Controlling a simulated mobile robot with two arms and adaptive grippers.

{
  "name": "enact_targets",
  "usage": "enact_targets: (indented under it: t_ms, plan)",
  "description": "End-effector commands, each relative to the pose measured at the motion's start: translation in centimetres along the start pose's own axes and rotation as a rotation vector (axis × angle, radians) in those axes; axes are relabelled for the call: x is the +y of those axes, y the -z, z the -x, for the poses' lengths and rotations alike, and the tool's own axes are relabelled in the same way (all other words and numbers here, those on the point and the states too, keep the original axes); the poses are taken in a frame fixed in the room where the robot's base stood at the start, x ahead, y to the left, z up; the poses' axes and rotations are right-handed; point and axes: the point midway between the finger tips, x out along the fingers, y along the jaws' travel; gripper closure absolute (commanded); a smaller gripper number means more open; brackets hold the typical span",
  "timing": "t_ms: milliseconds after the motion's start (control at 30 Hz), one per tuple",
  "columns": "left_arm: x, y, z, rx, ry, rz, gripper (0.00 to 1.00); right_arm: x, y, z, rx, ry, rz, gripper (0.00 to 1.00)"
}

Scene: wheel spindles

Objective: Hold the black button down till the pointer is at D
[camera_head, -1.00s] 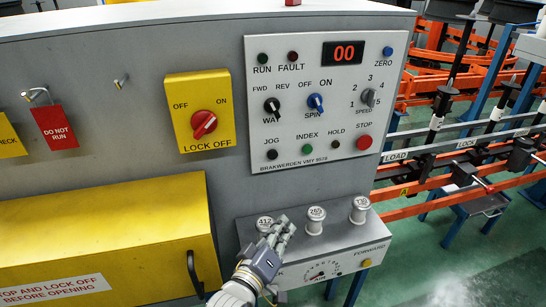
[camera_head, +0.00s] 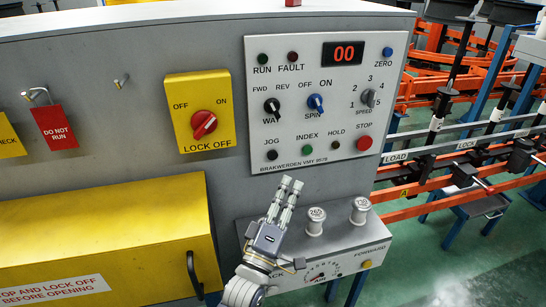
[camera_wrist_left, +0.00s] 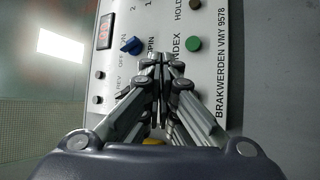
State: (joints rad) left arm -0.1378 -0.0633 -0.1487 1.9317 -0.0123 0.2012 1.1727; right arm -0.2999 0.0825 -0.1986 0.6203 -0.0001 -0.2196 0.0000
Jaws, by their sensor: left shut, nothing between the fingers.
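The black JOG button (camera_head: 271,155) sits at the lower left of the grey control panel (camera_head: 375,45). My left gripper (camera_head: 291,184) is shut and empty, with its fingertips just below the panel's lower edge in the head view. It appears apart from the button. In the left wrist view my gripper (camera_wrist_left: 158,62) covers part of the panel, and the JOG button does not show there. A dial marked AIR (camera_head: 323,271) is on the front of the lower ledge; its letters and pointer are too small to read. I see no mark D. My right gripper is not in view.
A green INDEX button (camera_head: 308,149), dark HOLD button (camera_head: 334,145) and red STOP button (camera_head: 364,143) share JOG's row. Above are the WAY knob (camera_head: 271,107) and blue SPIN knob (camera_head: 315,103). Metal weights (camera_head: 315,221) stand on the ledge. The display (camera_head: 344,53) reads 00.

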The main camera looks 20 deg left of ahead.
Motion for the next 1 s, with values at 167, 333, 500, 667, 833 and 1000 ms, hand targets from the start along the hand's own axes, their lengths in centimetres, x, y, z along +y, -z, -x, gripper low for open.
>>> enact_targets:
  t_ms: [167, 333, 500, 667, 833, 1000]
  plan:
    - [-1.5, 1.3, -1.7, 0.001, -0.001, -0.004, 1.00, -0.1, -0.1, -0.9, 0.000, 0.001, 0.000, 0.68]
    - [-2.7, 2.5, -3.4, 0.001, 0.000, -0.004, 1.00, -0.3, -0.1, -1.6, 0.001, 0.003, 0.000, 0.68]
    - [-3.5, 3.4, -4.6, 0.000, 0.001, -0.003, 1.00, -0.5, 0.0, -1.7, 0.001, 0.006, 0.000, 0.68]
    - [-3.8, 3.8, -5.1, 0.000, 0.002, -0.002, 1.00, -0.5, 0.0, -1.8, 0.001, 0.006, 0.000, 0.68]
    - [-3.9, 3.9, -5.3, 0.001, 0.002, -0.002, 1.00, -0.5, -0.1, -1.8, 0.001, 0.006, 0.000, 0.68]
    - [-3.9, 3.9, -5.2, 0.001, 0.002, -0.002, 1.00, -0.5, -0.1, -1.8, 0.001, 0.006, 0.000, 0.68]
